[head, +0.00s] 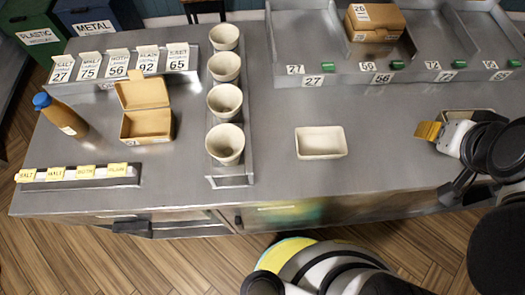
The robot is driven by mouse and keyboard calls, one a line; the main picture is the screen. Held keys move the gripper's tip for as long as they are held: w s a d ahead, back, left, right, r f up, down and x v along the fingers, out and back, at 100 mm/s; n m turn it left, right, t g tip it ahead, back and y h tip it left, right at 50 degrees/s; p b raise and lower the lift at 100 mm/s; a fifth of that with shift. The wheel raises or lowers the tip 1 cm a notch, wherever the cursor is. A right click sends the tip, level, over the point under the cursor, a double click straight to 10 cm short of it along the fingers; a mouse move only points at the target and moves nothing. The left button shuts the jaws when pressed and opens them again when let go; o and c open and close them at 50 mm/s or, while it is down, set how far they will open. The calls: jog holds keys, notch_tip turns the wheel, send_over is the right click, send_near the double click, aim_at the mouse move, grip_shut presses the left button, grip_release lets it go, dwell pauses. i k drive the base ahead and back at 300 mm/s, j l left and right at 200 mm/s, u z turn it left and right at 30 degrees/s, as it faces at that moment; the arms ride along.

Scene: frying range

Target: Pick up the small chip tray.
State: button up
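A small cream rectangular tray (321,142), open at the top and empty, sits on the steel counter right of the cup rack. It looks like the chip tray. My gripper (429,131) is over the right part of the counter, to the right of the tray and apart from it. Its yellow-orange fingertips point left. Their overlap hides whether they are open or shut, and I see nothing held between them.
Several cream cups (225,138) stand in a rack left of the tray. An open cardboard box (147,124) and a blue-capped bottle (60,115) are further left. A closed carton (374,25) sits in a divided steel shelf (330,80) behind. Counter around the tray is clear.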

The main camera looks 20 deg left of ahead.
aim_at(319, 143)
jog(key=k+u, duration=0.1)
jog(key=u, duration=0.85)
jog(key=z, duration=1.5)
jog(key=j+u, duration=0.15)
jog(key=u, duration=0.2)
jog(key=k+j+u, duration=0.1)
jog(key=u, duration=0.2)
jog(key=j+u, duration=0.35)
jog(key=l+u, duration=0.25)
jog(key=k+l+u, duration=0.25)
jog(key=i+l, duration=0.05)
jog(key=i, duration=0.05)
